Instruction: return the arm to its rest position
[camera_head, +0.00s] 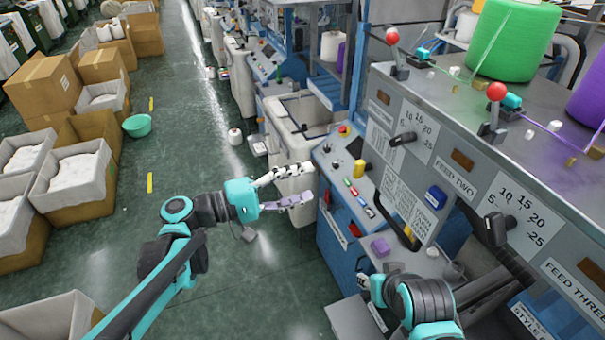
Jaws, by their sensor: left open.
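My left gripper (309,183) is at the end of the teal and black arm that comes in from the bottom left. Its white upper finger and purple-grey lower finger are spread apart, with nothing between them. It is in front of the control panel (338,166) of the knitting machine, over the aisle side. It looks close to the panel's left edge, but I cannot tell if it touches. My right arm comes in at the lower right, below the FEED TWO panel (452,182). Only a small part of the right gripper (363,283) shows, and its fingers are mostly hidden.
The machine carries black levers (497,229) and a green yarn cone (514,40) on the right. The green aisle floor (185,110) is mostly open.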

